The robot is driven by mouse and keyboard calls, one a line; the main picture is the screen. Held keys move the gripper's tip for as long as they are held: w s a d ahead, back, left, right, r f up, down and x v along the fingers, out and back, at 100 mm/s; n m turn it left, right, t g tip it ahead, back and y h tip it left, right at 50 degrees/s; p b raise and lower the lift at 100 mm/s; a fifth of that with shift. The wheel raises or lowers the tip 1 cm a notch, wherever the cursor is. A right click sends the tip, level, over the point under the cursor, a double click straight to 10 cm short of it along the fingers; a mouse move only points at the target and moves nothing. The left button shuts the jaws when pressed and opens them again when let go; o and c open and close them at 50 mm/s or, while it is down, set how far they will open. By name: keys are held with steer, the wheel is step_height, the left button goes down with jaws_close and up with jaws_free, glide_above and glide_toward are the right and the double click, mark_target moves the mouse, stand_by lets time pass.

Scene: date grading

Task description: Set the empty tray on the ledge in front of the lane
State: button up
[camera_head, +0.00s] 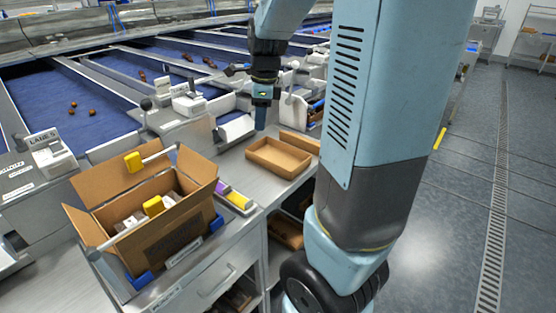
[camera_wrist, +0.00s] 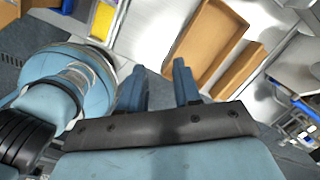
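An empty, shallow brown tray (camera_head: 278,158) lies on the grey metal counter (camera_head: 235,165) in front of the blue lanes (camera_head: 185,62). It also shows in the wrist view (camera_wrist: 205,42), beyond and right of my fingertips. A second brown tray (camera_head: 301,142) lies close beside it, partly hidden by my arm in the head view; the wrist view shows it too (camera_wrist: 241,68). My gripper (camera_head: 261,125) points down above the counter, near the first tray's far left corner. In the wrist view its two blue fingers (camera_wrist: 158,72) stand apart with nothing between them.
An open cardboard box (camera_head: 165,238) with items inside stands on the counter at left. A purple and yellow item (camera_head: 236,198) lies between box and tray. White devices and levers (camera_head: 187,104) line the lane ends. More brown trays (camera_head: 286,232) sit on a shelf below.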

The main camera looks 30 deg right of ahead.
steer(key=w+d+f+m+g, duration=0.1)
steer(key=w+d+f+m, duration=0.3)
steer(key=m, duration=0.3)
glide_above(266, 161)
steer(key=shift+m+h, duration=0.3)
steer(key=shift+m, duration=0.1)
steer(key=f, duration=1)
steer(key=shift+s, duration=0.2)
steer(key=shift+w+d+f, duration=0.1)
steer(key=shift+w+f, duration=0.05)
steer(key=shift+f, duration=1.15)
steer(key=shift+w+f, duration=0.1)
steer(key=shift+f, duration=1.15)
jaws_close()
